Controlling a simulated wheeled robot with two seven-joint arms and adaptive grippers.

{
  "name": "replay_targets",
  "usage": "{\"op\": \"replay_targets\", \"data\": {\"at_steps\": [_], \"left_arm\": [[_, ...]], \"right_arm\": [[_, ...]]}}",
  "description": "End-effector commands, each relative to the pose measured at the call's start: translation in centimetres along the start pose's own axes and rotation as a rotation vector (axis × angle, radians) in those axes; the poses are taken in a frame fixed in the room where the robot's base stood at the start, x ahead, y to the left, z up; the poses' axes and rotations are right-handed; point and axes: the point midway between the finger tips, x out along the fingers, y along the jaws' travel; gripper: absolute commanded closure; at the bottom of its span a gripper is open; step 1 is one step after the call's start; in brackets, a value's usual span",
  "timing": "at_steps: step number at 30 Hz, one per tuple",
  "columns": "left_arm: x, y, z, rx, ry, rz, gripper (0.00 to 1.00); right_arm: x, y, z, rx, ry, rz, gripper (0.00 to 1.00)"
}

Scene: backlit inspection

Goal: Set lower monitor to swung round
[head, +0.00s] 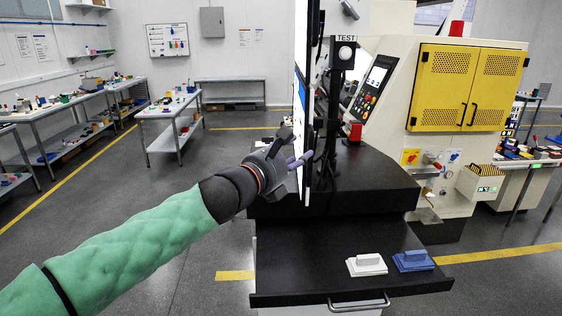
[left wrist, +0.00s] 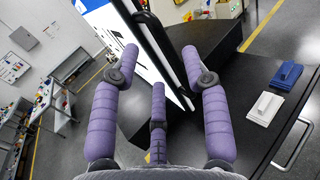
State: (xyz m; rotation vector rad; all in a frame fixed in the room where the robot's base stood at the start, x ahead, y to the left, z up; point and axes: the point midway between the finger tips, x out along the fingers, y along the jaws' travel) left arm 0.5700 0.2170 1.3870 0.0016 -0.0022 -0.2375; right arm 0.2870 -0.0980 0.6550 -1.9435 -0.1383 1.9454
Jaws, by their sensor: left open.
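The lower monitor (head: 300,105) stands nearly edge-on in the head view, its lit white and blue screen facing left, on a black post above a dark bench. In the left wrist view the lower monitor (left wrist: 115,35) shows its bright screen and black side edge, slanting down between my fingers. My left gripper (head: 299,162) is at the lower part of this monitor. Its purple padded fingers (left wrist: 160,62) are spread open, with the edge between them. Whether any finger touches it I cannot tell. My right gripper is in neither view.
The upper monitor (head: 301,35) is edge-on directly above. A white block (head: 366,264) and a blue block (head: 413,260) lie on the black bench top (head: 300,265). A cream machine with yellow doors (head: 457,88) stands to the right. Open floor lies left.

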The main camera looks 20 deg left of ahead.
Motion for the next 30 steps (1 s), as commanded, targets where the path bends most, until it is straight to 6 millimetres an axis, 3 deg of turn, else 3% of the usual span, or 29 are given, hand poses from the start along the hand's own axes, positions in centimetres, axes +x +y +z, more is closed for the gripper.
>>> {"op": "replay_targets", "data": {"at_steps": [6,12,30], "left_arm": [[-3.5,0.0,0.0,0.001,0.001,0.001,0.54],[-5.2,0.0,-0.1,-0.001,0.002,0.000,0.54],[-5.6,0.0,-0.1,0.000,0.003,0.000,0.54]], "right_arm": [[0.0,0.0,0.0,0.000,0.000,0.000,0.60],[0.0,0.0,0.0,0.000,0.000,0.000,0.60],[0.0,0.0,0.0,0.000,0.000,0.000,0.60]]}}
